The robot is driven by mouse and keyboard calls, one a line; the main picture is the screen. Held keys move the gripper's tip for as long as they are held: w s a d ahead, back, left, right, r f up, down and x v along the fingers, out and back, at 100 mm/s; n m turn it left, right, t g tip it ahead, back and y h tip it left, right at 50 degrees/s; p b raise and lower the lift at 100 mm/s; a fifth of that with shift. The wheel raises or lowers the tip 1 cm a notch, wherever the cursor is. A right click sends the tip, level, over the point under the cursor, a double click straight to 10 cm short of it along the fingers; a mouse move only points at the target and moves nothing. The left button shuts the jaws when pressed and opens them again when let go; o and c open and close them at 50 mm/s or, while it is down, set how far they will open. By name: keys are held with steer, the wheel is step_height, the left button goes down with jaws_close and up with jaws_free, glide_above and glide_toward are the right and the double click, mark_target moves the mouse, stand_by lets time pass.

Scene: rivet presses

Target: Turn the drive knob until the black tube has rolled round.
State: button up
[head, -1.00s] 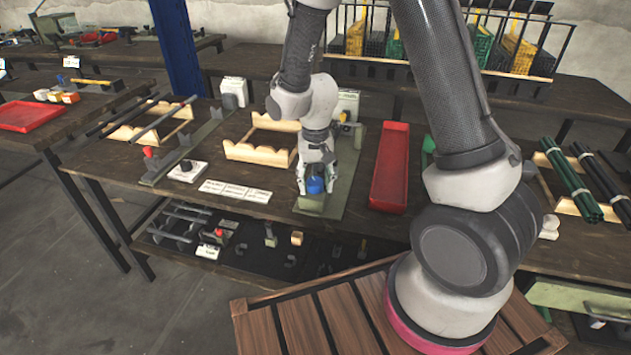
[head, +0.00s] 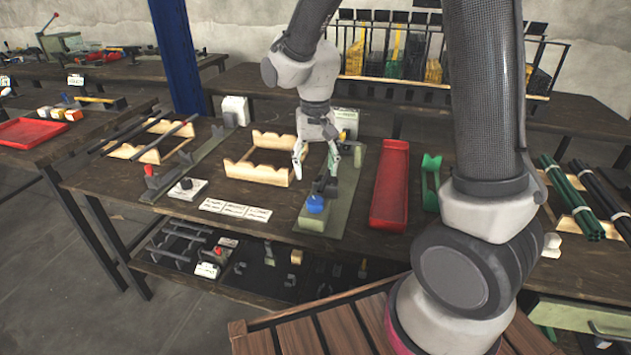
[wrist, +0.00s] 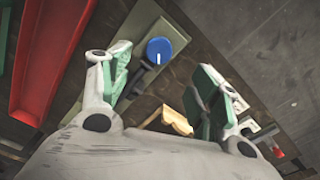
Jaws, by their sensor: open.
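The blue drive knob (head: 316,203) sits at the front end of a green press base (head: 345,205) on the workbench. In the wrist view the knob (wrist: 159,50) shows a short white mark on its top. My gripper (head: 316,168) is open and empty, above and behind the knob, apart from it. In the wrist view its fingers stand wide apart (wrist: 162,68). A dark part (head: 326,184) lies just behind the knob; I cannot tell whether it is the black tube. Dark tubes (head: 125,133) also lie across a wooden rack at the left.
A red tray (head: 390,185) stands right of the press, with a green holder (head: 431,182) beyond it. A wooden cradle (head: 258,170) is to the left. White cards (head: 235,209) lie in front of it. Green rods (head: 570,192) lie at the right.

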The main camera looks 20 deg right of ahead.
mark_target(316, 200)
steer(key=shift+r, duration=0.45)
steer(key=f+m, duration=0.2)
steer(key=f, duration=0.1)
steer(key=shift+s+d+f+g, duration=0.2)
steer(key=shift+g, duration=0.1)
steer(key=shift+w+f+m, duration=0.15)
steer(key=shift+f+m, duration=0.2)
steer(key=shift+m, duration=0.55)
steer(key=shift+w+a+f+m, duration=0.1)
steer(key=shift+w+m, duration=0.05)
steer(key=shift+m, duration=0.4)
steer(key=shift+w+f+m, duration=0.1)
steer(key=shift+w+m, duration=0.05)
steer(key=shift+m, duration=0.4)
step_height(316, 200, down, 8)
steer(key=shift+r, duration=0.25)
steer(key=c, duration=1)
